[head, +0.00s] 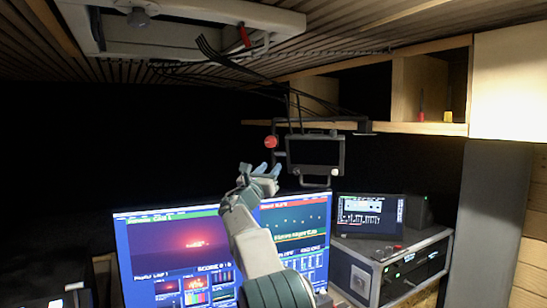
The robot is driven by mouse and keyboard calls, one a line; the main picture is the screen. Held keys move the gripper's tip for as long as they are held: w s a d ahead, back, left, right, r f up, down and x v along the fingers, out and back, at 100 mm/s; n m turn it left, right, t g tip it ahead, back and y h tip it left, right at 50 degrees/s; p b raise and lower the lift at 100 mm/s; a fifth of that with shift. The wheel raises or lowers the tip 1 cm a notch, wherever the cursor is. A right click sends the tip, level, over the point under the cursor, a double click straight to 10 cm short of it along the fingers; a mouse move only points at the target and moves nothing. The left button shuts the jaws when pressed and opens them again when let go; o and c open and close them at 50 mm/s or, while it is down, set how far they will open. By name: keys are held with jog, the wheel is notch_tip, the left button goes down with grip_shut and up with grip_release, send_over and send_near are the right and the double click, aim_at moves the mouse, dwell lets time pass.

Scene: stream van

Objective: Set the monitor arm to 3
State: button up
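A small dark monitor (320,152) hangs on a thin frame below the wooden shelf, right of the picture's middle. A red round knob (270,141) sits at the left of this frame. I cannot make out any numbered scale or setting. My gripper (269,169) is just below the red knob and left of the small monitor. Its bluish fingertips are apart with nothing seen between them. It looks clear of the knob, but the depth between them is hard to judge.
A wide lit screen (175,255) stands behind my arm. A smaller screen (370,215) stands on a rack case (357,279) at right. A wooden shelf (425,128) and hanging black cables (225,60) are above. The dark area at left looks free.

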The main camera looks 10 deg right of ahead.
aim_at(272, 165)
jog(key=shift+p+x, duration=0.85)
jog(key=shift+x, duration=0.95)
grip_shut()
